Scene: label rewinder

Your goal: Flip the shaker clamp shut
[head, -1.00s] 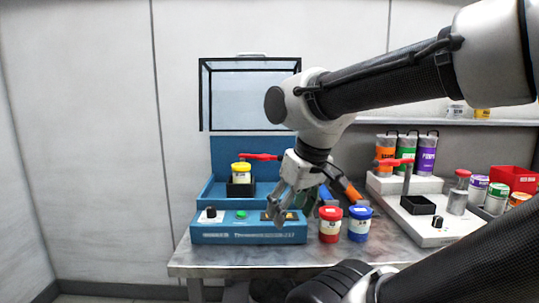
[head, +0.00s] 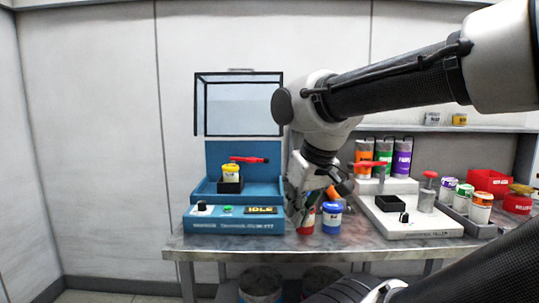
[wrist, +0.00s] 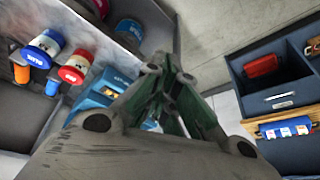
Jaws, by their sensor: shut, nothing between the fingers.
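The blue shaker (head: 237,224) stands at the left of the bench with its clear lid (head: 238,105) raised. A yellow-lidded can (head: 231,174) sits in its black holder (head: 230,187). The red clamp handle (head: 249,160) lies roughly level just above the can and reaches to the right; whether it touches the lid is unclear. My gripper (head: 297,222) is to the right of the shaker's front, lower than the clamp and apart from it. In the wrist view its fingers (wrist: 160,68) are together and empty. Part of the shaker (wrist: 95,97) shows there; the clamp cannot be made out.
A red can (head: 306,219), partly behind my gripper, and a blue can (head: 332,217) stand right of the shaker. A white filler (head: 430,224) with a red lever is farther right. Dark drawers (wrist: 285,97) show in the wrist view. Space above the shaker's left side is clear.

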